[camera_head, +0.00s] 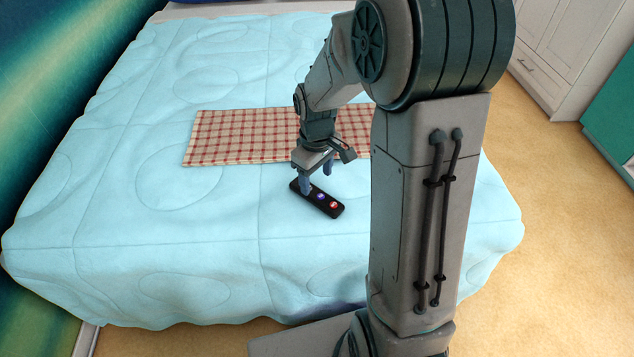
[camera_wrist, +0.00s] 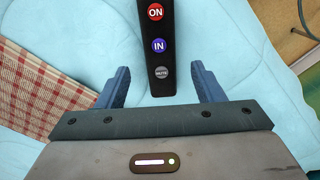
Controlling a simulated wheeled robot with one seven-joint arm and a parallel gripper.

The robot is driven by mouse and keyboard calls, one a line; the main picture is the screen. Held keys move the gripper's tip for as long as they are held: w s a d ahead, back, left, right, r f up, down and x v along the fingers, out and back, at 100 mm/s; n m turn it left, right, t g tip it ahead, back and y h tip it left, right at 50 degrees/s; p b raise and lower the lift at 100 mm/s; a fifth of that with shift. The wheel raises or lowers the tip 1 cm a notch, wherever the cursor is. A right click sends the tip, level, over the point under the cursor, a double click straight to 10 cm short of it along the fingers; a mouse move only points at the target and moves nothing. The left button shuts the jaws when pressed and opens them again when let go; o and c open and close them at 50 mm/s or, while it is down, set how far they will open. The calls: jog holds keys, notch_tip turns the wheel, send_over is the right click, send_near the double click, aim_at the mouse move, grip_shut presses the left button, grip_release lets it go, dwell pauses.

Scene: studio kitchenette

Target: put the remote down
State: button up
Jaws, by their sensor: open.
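The black remote (camera_head: 325,204) lies on the light blue bed cover, in front of the checked cloth. It has a red ON button, a blue IN button and a grey MUTE button, which show in the wrist view on the remote (camera_wrist: 157,45). My gripper (camera_head: 317,181) is open at the remote's far end, low over the bed. In the wrist view my gripper's blue fingers (camera_wrist: 161,84) stand apart on either side of the remote, with a gap on each side. The remote's far end is partly hidden by my fingers in the head view.
The bed (camera_head: 120,240) has a quilted light blue cover with clear room left of the remote. A red and beige checked cloth (camera_head: 240,137) lies behind the gripper. A white cabinet (camera_head: 575,45) stands at the back right on a tan floor (camera_head: 540,200).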

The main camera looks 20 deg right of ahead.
aim_at(317, 194)
notch_tip(317, 194, up, 7)
jog(key=p, duration=0.2)
jog(key=s+r+m, duration=0.2)
jog(key=s+m, duration=0.1)
jog(key=s, duration=0.5)
jog(key=s+r+m+t, duration=0.1)
jog(key=s+r+m, duration=0.1)
jog(key=s, duration=0.6)
jog(key=shift+s+d+r+m, duration=0.2)
jog(key=shift+d+r+m, duration=0.1)
jog(key=shift+m, duration=0.6)
notch_tip(317, 194, up, 23)
jog(key=t+p, duration=0.1)
jog(key=p, duration=1.9)
jog(key=shift+a+t, duration=0.25)
jog(key=shift+t, duration=0.15)
jog(key=shift+r, duration=0.1)
